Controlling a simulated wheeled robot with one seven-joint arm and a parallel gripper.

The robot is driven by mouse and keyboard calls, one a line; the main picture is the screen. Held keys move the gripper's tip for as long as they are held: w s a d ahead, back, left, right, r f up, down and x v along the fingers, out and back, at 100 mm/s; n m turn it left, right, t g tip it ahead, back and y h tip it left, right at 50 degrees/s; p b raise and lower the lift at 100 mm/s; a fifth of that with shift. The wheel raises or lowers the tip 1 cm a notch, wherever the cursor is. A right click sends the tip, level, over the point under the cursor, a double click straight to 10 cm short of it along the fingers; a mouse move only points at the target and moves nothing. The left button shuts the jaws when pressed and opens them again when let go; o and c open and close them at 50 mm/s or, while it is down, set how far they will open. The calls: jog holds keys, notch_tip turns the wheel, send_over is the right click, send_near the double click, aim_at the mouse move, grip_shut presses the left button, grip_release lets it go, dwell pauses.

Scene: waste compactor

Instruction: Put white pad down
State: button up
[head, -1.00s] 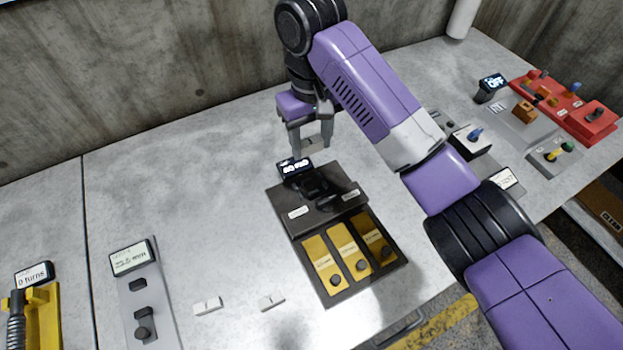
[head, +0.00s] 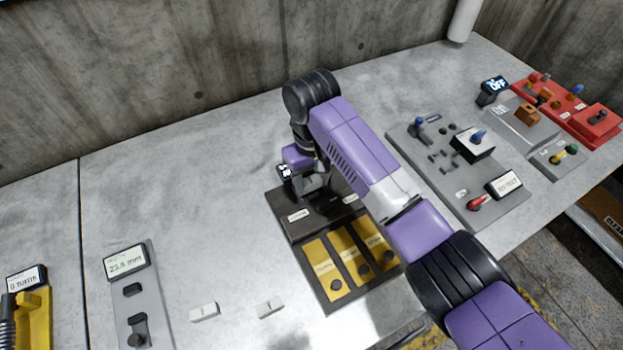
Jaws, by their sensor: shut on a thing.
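My gripper (head: 313,192) points down over the back part of a dark panel (head: 287,230). It is shut on a small pale piece, taken to be a white pad, which the fingers and arm almost wholly hide. I cannot tell whether the piece touches the panel. Two other small white pads lie flat on the grey table: a left one (head: 205,312) and a right one (head: 270,307). Both are apart from my gripper, to its lower left.
Yellow slots (head: 322,268) with dark knobs fill the panel's front. A grey device with a display (head: 126,262) stands at left. A grey control board (head: 455,170) and a red unit (head: 590,115) stand at right.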

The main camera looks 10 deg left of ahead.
aim_at(311, 183)
jog(key=shift+f, duration=0.35)
jog(key=shift+s+f, duration=0.15)
jog(key=shift+f, duration=0.2)
jog(key=o, duration=1.4)
jog(key=shift+d+f, duration=0.1)
jog(key=shift+f, duration=0.05)
jog(key=shift+c, duration=0.2)
jog(key=shift+s, duration=0.1)
notch_tip(311, 183, up, 14)
jog(key=p, duration=0.1)
jog(key=shift+w+f, duration=0.15)
jog(key=shift+w, duration=0.05)
